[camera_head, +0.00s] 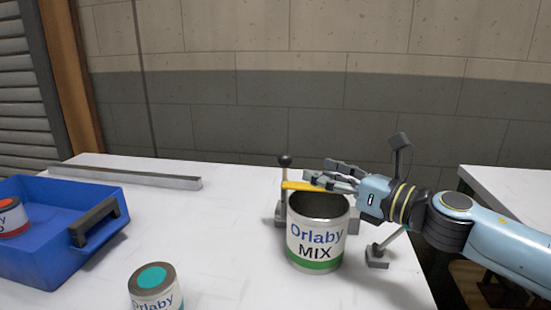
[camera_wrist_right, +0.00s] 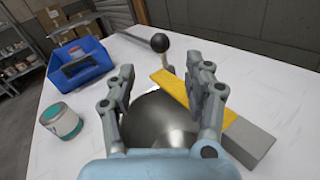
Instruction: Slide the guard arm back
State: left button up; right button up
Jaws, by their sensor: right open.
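In the right wrist view the yellow bar (camera_wrist_right: 180,88) runs diagonally to a grey block (camera_wrist_right: 249,138). A post with a black ball knob (camera_head: 285,161) stands at the bar's left end; the knob (camera_wrist_right: 160,42) also shows in the wrist view. My right gripper (camera_head: 330,174) is open above the can and bar. Its fingers (camera_wrist_right: 165,82) are apart, the right one overlapping the bar; contact is unclear. My left gripper is out of view.
A blue bin (camera_head: 30,255) with a red-labelled can (camera_head: 10,218) stands at the left. A teal-topped can (camera_head: 153,285) is at the front. A metal rail (camera_head: 130,177) lies along the table's back. The white table (camera_head: 215,235) is clear between bin and mix can.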

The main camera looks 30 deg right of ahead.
aim_at(291, 162)
jog(key=p+x, duration=0.1)
jog(key=x, duration=0.2)
jog(key=shift+r+p, duration=0.35)
jog(key=shift+p, duration=0.05)
jog(key=x, duration=0.4)
jog(key=p+x, duration=0.1)
jog(key=x, duration=0.1)
jog(key=shift+f, duration=0.3)
jog(key=shift+w+a, duration=0.25)
jog(key=shift+w, duration=0.3)
grip_shut()
jog(key=shift+w+f, duration=0.1)
